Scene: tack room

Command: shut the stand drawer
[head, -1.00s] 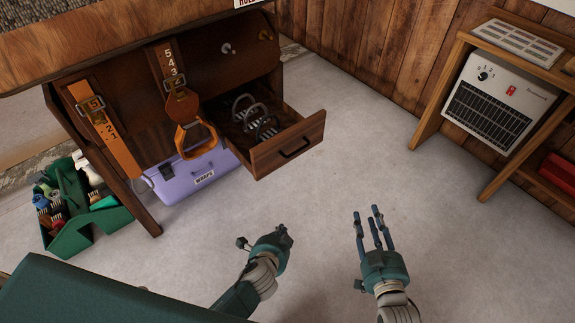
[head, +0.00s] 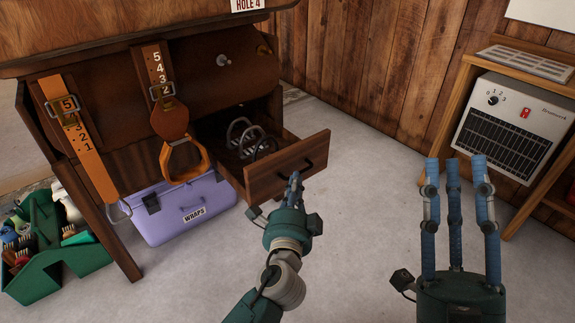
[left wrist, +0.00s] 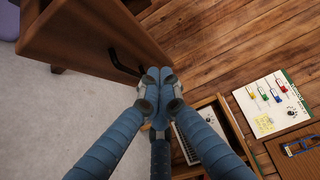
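The stand drawer (head: 270,181) is pulled out of the wooden stand (head: 112,140), with metal bits (head: 250,140) inside. Its dark handle (head: 312,164) is on the front panel. My left gripper (head: 295,180) is just in front of the drawer front, close to the handle and partly overlapping it. In the left wrist view the gripper's fingertips (left wrist: 155,85) meet with nothing visible between them, next to the drawer front (left wrist: 85,35) and its handle (left wrist: 125,62). I cannot tell whether they touch the panel. My right gripper (head: 458,165) is open and empty, fingers apart, at the right.
A purple wraps box (head: 180,210) and a green grooming tote (head: 55,250) stand on the floor by the stand. Stirrup leathers (head: 163,95) hang on its side. A heater (head: 510,125) sits in a wooden shelf at the right. The floor between is clear.

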